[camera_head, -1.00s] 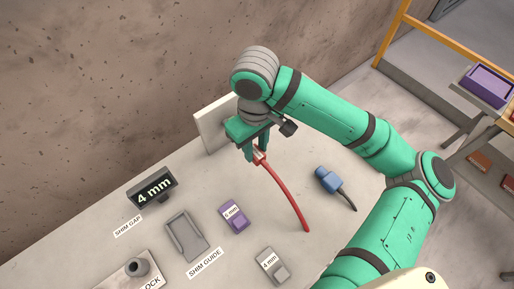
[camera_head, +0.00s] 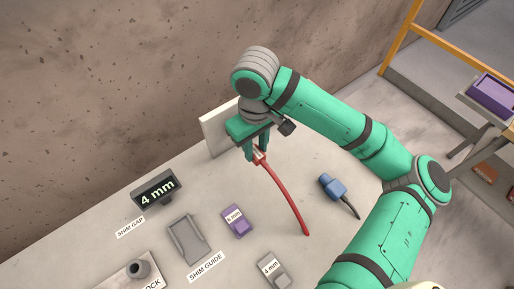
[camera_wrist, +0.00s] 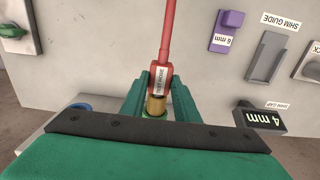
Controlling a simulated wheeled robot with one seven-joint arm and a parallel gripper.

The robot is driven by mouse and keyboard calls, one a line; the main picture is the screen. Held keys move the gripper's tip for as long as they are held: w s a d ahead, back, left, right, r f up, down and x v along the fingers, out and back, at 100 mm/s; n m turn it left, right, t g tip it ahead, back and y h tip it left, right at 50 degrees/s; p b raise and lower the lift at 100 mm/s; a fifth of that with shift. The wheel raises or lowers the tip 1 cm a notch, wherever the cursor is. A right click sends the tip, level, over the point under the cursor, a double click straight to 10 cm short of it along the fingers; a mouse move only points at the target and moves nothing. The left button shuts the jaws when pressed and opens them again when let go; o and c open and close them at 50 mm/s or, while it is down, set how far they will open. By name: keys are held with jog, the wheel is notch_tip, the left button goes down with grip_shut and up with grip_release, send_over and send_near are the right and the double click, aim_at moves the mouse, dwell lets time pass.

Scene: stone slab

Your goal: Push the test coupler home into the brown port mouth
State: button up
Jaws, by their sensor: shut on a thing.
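The test coupler (camera_wrist: 161,80) is a red body with a white label and a brass-coloured end (camera_wrist: 156,104), on a red hose. My gripper (camera_head: 256,150) is shut on it, in front of the pale upright panel (camera_head: 213,133) at the back of the slab. The red hose (camera_head: 289,200) trails from it toward the front. In the wrist view the fingers (camera_wrist: 153,96) stand on both sides of the coupler. The brown port mouth is not clearly visible; my gripper covers that area, and I cannot tell whether the coupler touches it.
A blue plug (camera_head: 333,187) with a dark cable lies right of the hose. Left are a 4 mm display (camera_head: 157,190), a grey shim guide (camera_head: 189,239), a purple 6 mm shim (camera_head: 237,221) and a grey 4 mm shim (camera_head: 273,270). A concrete wall (camera_head: 110,90) stands behind.

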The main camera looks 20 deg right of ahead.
aim_at(255, 151)
jog(key=shift+w, duration=0.1)
jog(key=o, duration=1.2)
jog(key=shift+a, duration=0.1)
notch_tip(255, 151, up, 11)
jog(key=shift+f, duration=0.1)
